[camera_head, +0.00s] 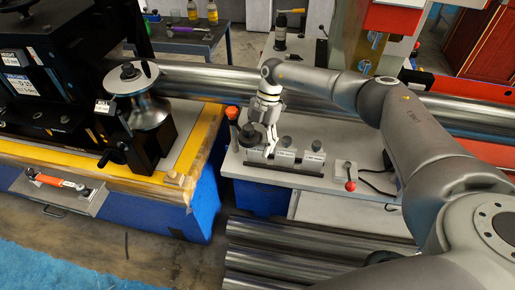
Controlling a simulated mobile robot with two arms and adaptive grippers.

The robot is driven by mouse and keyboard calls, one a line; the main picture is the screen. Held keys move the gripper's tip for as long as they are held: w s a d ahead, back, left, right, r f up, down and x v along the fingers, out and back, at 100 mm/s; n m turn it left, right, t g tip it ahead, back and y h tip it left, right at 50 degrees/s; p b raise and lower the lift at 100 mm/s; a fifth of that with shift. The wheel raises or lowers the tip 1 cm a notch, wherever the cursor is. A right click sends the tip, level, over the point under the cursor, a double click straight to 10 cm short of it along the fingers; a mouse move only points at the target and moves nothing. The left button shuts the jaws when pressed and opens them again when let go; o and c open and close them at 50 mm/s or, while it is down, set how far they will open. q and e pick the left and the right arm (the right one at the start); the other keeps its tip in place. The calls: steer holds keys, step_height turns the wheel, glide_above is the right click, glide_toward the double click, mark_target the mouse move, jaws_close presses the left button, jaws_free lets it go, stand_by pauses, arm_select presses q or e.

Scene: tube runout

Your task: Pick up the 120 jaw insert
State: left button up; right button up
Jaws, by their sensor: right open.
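A row of jaw inserts sits in a dark rack on the grey bench, each a light labelled block with a dark round knob on top. There is a left insert (256,156), a middle insert (284,157) and a right insert (312,160). The labels are too small to read, so I cannot tell which is the 120 jaw insert. My right gripper (269,143) points down over the left part of the rack, between the left and middle knobs. It is open, and nothing shows held in it. Whether it touches an insert is hidden. My left gripper is out of view.
A red-knobbed lever (232,113) stands close left of the rack. A small box with a red-balled lever (350,184) is to its right. Long steel tubes (210,80) run behind the bench, and more tubes (270,235) lie in front. A roller machine (148,108) stands left.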

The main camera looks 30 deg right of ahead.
steer(key=shift+x, duration=0.95)
steer(key=c, duration=1)
steer(key=shift+r, duration=0.15)
